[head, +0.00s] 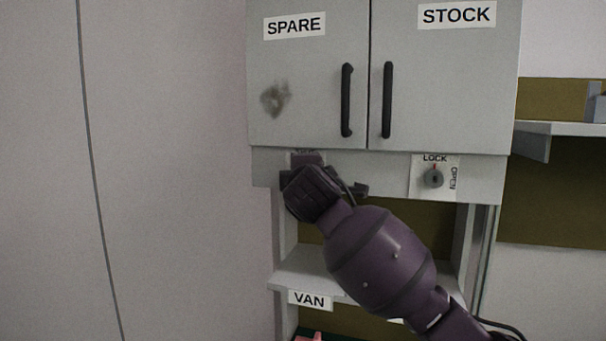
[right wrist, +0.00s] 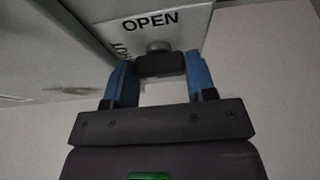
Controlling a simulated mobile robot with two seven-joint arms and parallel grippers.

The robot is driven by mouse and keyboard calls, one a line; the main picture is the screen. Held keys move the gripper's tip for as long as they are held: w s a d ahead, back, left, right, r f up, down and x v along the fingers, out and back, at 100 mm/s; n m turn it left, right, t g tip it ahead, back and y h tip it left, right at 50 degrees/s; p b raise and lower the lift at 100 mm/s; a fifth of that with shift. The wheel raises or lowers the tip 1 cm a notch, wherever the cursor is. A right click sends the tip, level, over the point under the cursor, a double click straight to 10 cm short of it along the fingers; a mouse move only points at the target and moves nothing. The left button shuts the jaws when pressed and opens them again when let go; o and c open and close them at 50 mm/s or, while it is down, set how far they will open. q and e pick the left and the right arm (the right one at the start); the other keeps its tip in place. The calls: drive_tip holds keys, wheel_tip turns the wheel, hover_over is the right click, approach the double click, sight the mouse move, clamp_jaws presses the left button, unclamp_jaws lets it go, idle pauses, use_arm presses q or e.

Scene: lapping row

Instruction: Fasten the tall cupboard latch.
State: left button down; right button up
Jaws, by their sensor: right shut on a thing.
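A wall cupboard has two grey doors, labelled SPARE (head: 294,25) and STOCK (head: 456,14), both closed. My right gripper (head: 303,174) is at the latch under the SPARE door and covers most of it in the head view. In the right wrist view its blue fingers (right wrist: 160,75) are shut on the dark latch knob (right wrist: 160,66), on a white plate (right wrist: 188,28) reading OPEN, with a second word partly hidden at its left. Where the knob points is hard to tell. A second latch knob (head: 433,178) under the STOCK door has a red mark toward LOCK. My left gripper is out of view.
Below the cupboard is an open shelf (head: 300,279) labelled VAN (head: 309,299), with a pink thing (head: 308,337) lower down. A tall grey panel (head: 170,150) with a dark vertical seam stands at the left. Another shelf (head: 570,128) is at the right.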

drive_tip(key=o, duration=0.9)
drive_tip(key=shift+o, duration=0.2)
drive_tip(key=shift+s, duration=0.15)
drive_tip(key=s+b, duration=0.2)
drive_tip(key=s, duration=0.8)
drive_tip(key=shift+s+d, duration=0.3)
drive_tip(key=shift+d, duration=0.1)
